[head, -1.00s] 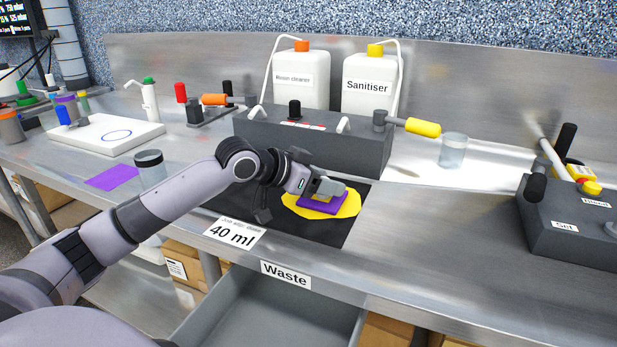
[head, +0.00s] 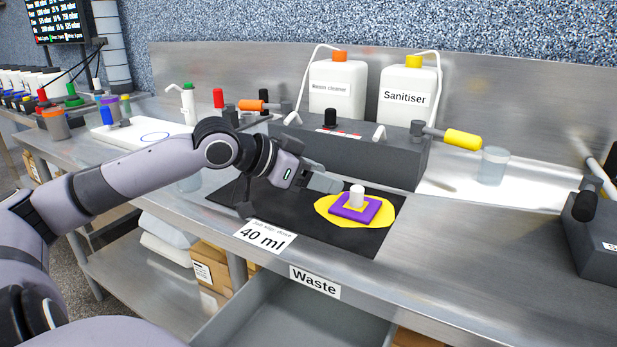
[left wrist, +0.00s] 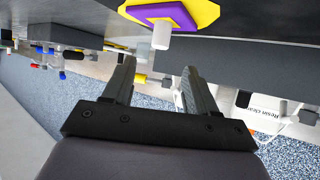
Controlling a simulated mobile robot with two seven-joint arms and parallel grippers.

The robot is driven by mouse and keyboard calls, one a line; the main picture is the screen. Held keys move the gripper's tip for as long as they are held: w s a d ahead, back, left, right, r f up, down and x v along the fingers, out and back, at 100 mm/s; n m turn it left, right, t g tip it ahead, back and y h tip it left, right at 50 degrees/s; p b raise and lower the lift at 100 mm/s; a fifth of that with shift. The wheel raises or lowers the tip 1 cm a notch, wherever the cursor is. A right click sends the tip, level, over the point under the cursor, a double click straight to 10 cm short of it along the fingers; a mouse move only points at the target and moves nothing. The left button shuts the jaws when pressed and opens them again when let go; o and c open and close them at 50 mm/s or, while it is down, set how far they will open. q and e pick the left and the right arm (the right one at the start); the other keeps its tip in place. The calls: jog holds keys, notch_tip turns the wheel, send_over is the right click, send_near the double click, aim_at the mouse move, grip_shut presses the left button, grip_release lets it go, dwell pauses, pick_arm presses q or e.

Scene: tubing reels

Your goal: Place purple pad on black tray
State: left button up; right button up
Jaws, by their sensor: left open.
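The purple pad (head: 368,213) lies on a yellow patch (head: 325,207) on the black tray (head: 350,240) and has a white upright knob (head: 357,196) on it. In the left wrist view the purple pad (left wrist: 140,11) and its white knob (left wrist: 161,36) show at the top, beyond the fingers. My left gripper (head: 325,183) is to the left of the knob, apart from it. Its two fingers (left wrist: 158,75) are spread and nothing is between them. My right gripper is in neither view.
A grey dispenser block (head: 385,160) with levers and two white bottles, one marked Sanitiser (head: 405,115), stands behind the tray. A clear cup (head: 492,166) stands to the right. An open Waste drawer (head: 290,320) is below the front edge. A 40 ml label (head: 264,237) lies at the front.

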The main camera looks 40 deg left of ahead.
pick_arm(q)
jog(key=shift+b+v, duration=0.7)
jog(key=shift+v, duration=0.45)
jog(key=shift+s, duration=0.1)
